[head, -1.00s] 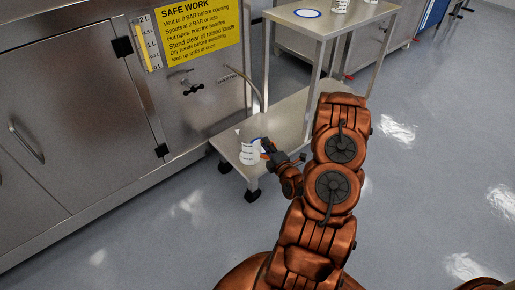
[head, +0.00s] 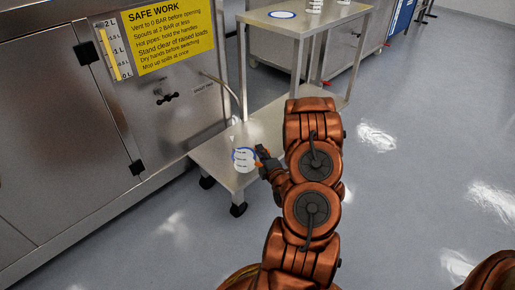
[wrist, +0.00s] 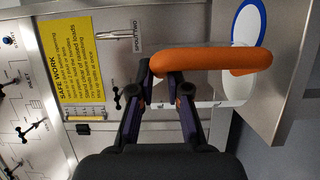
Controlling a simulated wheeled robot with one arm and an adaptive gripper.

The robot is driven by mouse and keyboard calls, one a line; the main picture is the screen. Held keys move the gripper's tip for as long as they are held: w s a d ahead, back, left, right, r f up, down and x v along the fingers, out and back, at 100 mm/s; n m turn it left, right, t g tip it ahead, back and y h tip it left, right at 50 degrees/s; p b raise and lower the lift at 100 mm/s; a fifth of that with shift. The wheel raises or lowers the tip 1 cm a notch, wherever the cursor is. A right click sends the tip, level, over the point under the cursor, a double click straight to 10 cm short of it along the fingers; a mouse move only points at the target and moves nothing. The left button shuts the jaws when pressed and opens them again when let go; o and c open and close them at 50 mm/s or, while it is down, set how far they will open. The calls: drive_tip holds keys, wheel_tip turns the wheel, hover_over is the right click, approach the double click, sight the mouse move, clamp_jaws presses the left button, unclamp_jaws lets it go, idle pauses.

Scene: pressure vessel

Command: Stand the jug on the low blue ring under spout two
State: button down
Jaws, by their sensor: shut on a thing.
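The white jug (head: 243,161) has dark marks and an orange handle, plain in the wrist view (wrist: 210,62). My gripper (head: 263,158) is at the jug's right side, its dark fingers (wrist: 168,88) shut on the handle. The jug is upright over the low shelf (head: 212,153). The low blue ring (head: 235,151) shows just behind it, and also in the wrist view (wrist: 236,22), partly covered by the jug and handle. I cannot tell whether the jug touches the shelf. Spout two is the bent pipe (head: 228,84) behind, with its label in the wrist view (wrist: 136,36).
An upper table (head: 330,16) stands above the low shelf, with another blue ring (head: 282,14) and a white container (head: 315,5). Its metal legs rise close to my arm. A steel cabinet with a yellow sign (head: 160,38) is at left. Floor at right is clear.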

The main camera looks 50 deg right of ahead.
drive_tip(key=w+d+f+b, duration=0.3)
drive_tip(key=w+d+f, duration=0.1)
drive_tip(key=w+d, duration=0.3)
drive_tip(key=shift+w+f, duration=0.2)
drive_tip(key=shift+w, duration=0.2)
idle(0.5)
drive_tip(key=shift+f+b, duration=0.15)
drive_tip(key=shift+b, duration=0.15)
drive_tip(key=c, duration=1.1)
unclamp_jaws()
drive_tip(key=shift+c, duration=0.2)
